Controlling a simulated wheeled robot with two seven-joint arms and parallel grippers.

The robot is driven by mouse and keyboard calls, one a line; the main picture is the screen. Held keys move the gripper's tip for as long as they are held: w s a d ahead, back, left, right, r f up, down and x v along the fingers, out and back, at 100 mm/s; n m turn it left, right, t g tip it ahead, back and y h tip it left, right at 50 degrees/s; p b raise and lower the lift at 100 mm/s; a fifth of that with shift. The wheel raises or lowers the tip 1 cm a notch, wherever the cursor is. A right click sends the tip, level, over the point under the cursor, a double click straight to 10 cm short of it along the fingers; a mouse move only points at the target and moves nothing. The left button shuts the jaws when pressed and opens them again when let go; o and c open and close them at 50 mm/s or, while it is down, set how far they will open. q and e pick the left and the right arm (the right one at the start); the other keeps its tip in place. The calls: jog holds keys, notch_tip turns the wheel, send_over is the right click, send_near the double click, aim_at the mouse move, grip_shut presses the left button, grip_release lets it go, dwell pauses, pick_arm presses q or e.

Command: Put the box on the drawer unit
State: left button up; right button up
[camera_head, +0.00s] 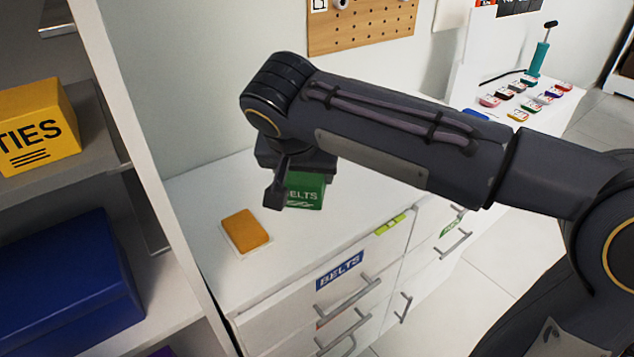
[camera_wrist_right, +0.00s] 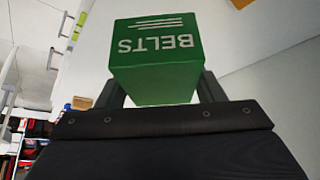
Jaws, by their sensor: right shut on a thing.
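The green box (camera_head: 304,190) with the word BELTS is in my right gripper (camera_head: 290,185), over the white top of the drawer unit (camera_head: 205,195). In the head view the gripper and wrist hide part of the box, and I cannot tell whether its underside touches the top. The right wrist view shows the box (camera_wrist_right: 156,58) between the two fingers of the right gripper (camera_wrist_right: 160,90), which are shut on its sides. The drawer unit's front carries a blue BELTS label (camera_head: 340,271). My left gripper is not in view.
An orange item on a white base (camera_head: 245,230) lies on the unit's top, left of the box. A shelf at the left holds a yellow TIES box (camera_head: 38,125) and a blue box (camera_head: 70,280). A pegboard (camera_head: 360,25) hangs behind. Small coloured items (camera_head: 518,115) lie far right.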

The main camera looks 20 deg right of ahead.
jog(key=w+d+f, duration=0.1)
jog(key=w+f, duration=0.1)
jog(key=w+d+f+b, duration=0.1)
jog(key=w+f, duration=0.3)
jog(key=shift+w+d+f+b, duration=0.3)
jog(key=shift+w+d+f, duration=0.1)
jog(key=shift+w+d+f+b, duration=0.15)
jog(key=shift+f+b, duration=0.45)
jog(key=shift+f, duration=1.1)
jog(key=shift+f, duration=0.15)
jog(key=o, duration=0.6)
jog(key=shift+f, duration=0.1)
jog(key=shift+c, duration=0.2)
jog(key=o, duration=0.4)
jog(key=shift+o, duration=0.2)
